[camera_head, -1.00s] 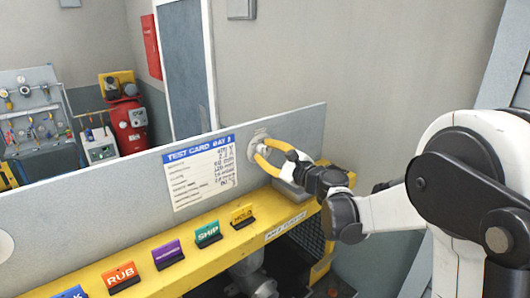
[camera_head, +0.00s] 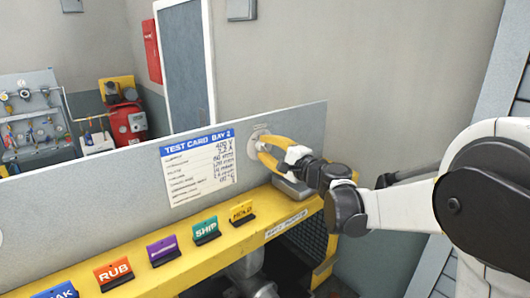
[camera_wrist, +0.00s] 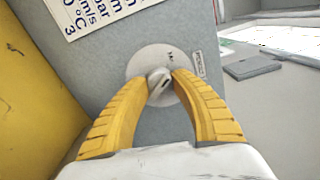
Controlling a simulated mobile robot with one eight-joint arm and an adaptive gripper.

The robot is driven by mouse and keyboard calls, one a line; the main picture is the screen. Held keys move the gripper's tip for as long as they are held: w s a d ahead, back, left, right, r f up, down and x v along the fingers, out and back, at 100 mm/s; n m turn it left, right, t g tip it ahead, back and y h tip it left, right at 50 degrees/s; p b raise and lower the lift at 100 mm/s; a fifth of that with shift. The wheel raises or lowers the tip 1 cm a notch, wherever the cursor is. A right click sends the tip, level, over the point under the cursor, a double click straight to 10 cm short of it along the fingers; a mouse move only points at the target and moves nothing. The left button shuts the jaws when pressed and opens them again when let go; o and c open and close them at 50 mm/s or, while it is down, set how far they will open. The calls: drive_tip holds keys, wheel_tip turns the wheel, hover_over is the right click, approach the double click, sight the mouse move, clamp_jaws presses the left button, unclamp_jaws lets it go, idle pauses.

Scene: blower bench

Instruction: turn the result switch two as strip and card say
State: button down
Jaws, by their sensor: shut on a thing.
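The result switch (camera_wrist: 159,84) is a small grey knob on a round pale plate (camera_wrist: 182,93) on the grey panel, right of the test card. My gripper (camera_head: 264,149) has yellow fingers and is shut on the knob; it also shows in the wrist view (camera_wrist: 160,88). The knob's pointer and most plate markings are hidden or too small to read. The test card (camera_head: 198,164) reads "TEST CARD BAY 2" with several handwritten values, among them 400 V. A small label (camera_wrist: 199,64) sits beside the plate. I cannot tell which strip the task means.
A yellow ledge (camera_head: 214,252) below the panel (camera_head: 90,205) carries several coloured tags, including RUB (camera_head: 114,272), SHIP (camera_head: 206,230) and HOLD (camera_head: 242,212). A grey box (camera_head: 292,188) stands on the ledge below my gripper.

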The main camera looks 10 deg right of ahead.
drive_tip(key=shift+n+b, duration=0.3)
drive_tip(key=shift+n, duration=0.5)
drive_tip(key=c, duration=1)
unclamp_jaws()
drive_tip(key=shift+w+d, duration=0.1)
drive_tip(key=v, duration=1.2)
